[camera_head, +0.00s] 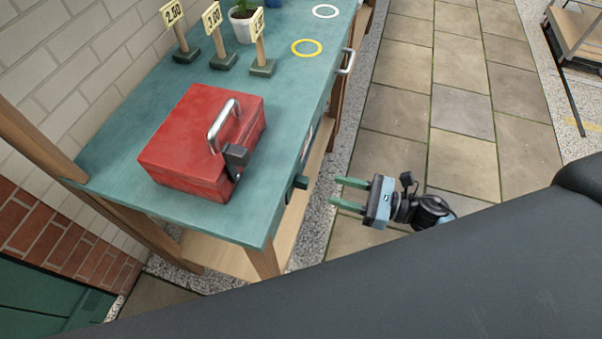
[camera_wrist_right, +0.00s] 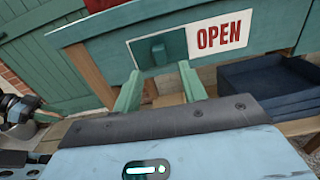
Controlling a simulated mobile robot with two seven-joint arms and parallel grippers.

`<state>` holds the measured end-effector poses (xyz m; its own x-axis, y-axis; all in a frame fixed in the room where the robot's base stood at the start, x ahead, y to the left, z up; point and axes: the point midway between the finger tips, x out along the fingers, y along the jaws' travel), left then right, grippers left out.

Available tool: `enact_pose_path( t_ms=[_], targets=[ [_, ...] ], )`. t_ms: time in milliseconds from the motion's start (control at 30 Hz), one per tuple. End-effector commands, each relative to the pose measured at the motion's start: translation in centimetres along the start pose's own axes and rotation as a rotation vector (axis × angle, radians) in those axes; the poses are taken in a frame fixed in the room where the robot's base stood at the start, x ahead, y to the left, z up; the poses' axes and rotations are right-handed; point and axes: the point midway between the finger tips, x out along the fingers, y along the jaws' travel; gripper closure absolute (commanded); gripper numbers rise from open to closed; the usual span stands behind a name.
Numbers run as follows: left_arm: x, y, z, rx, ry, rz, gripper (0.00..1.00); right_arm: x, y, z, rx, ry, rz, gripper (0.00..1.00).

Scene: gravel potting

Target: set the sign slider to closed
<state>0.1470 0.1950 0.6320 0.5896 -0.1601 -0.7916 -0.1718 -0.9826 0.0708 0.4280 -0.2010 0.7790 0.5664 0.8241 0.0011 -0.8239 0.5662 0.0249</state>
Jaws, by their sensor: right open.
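The sign slider is on the front of the green counter, and its dark green knob (camera_head: 300,182) sticks out near the front corner in the head view. In the right wrist view, the knob (camera_wrist_right: 158,51) sits on a green plate at the left of the sign (camera_wrist_right: 219,36), which reads OPEN in red on white. My right gripper (camera_head: 334,192) is open and empty, a short way out from the knob with its fingers pointing towards it. In the wrist view the fingertips (camera_wrist_right: 160,78) lie either side of the knob, slightly below it. My left gripper does not show.
A red cash box (camera_head: 190,150) stands on the counter (camera_head: 110,150), near the slider. Price signs, a potted plant (camera_head: 241,20) and yellow (camera_head: 307,47) and white rings lie further back. The paved aisle (camera_head: 455,110) is clear.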

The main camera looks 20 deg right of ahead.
Motion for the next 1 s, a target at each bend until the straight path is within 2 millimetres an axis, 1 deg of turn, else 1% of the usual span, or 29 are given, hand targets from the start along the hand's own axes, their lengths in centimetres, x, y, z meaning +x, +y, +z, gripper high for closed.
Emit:
enact_pose_path(
  t_ms=[67,267,367,700,833,1000],
  targets=[
    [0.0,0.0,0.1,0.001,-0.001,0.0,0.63,0.0,0.0,0.0,-0.026,0.003,0.011,0.58],
    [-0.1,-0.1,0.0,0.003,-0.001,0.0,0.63,0.4,-0.1,0.1,-0.028,0.0,0.01,0.58],
    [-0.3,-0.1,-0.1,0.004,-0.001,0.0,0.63,1.3,-0.1,0.3,-0.027,-0.001,0.009,0.58],
    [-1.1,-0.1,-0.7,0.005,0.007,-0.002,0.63,6.2,-0.1,0.3,-0.025,-0.002,0.008,0.58],
    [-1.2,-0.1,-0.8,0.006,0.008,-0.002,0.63,7.3,-0.1,0.2,-0.024,-0.001,0.007,0.58],
    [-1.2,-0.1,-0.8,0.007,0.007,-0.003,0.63,7.8,0.0,0.1,-0.024,0.001,0.008,0.58]
  ],
)
